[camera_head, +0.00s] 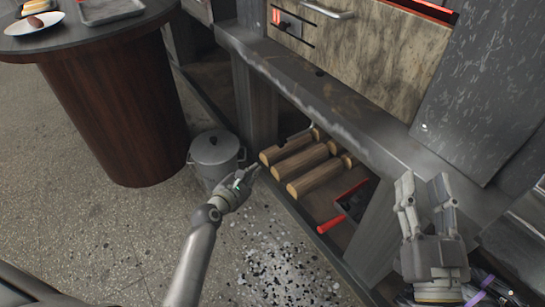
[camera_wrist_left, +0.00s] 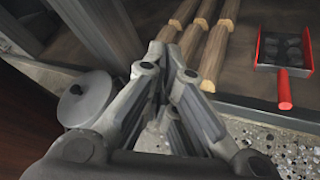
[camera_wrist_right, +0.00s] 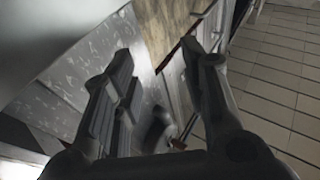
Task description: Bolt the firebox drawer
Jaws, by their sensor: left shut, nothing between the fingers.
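The drawer front (camera_head: 375,50) is a pale, scorched-looking panel at the top of the head view. It has a grey bar handle (camera_head: 328,10) and, left of that, a small dark bolt (camera_head: 287,24) beside a red mark. I cannot tell how far the bolt is slid. My left gripper (camera_head: 250,174) is shut and empty, low beside the grey pot and well below the drawer. It also shows shut in the left wrist view (camera_wrist_left: 168,62). My right gripper (camera_head: 424,186) is open and empty, below and right of the drawer front; its spread fingers show in the right wrist view (camera_wrist_right: 158,58).
A stone ledge (camera_head: 345,112) runs below the drawer. Under it lie several logs (camera_head: 300,160) and a red-handled shovel (camera_head: 330,224). A lidded grey pot (camera_head: 215,158) stands on the floor. A round table (camera_head: 75,42) is at left. Dark bits litter the floor.

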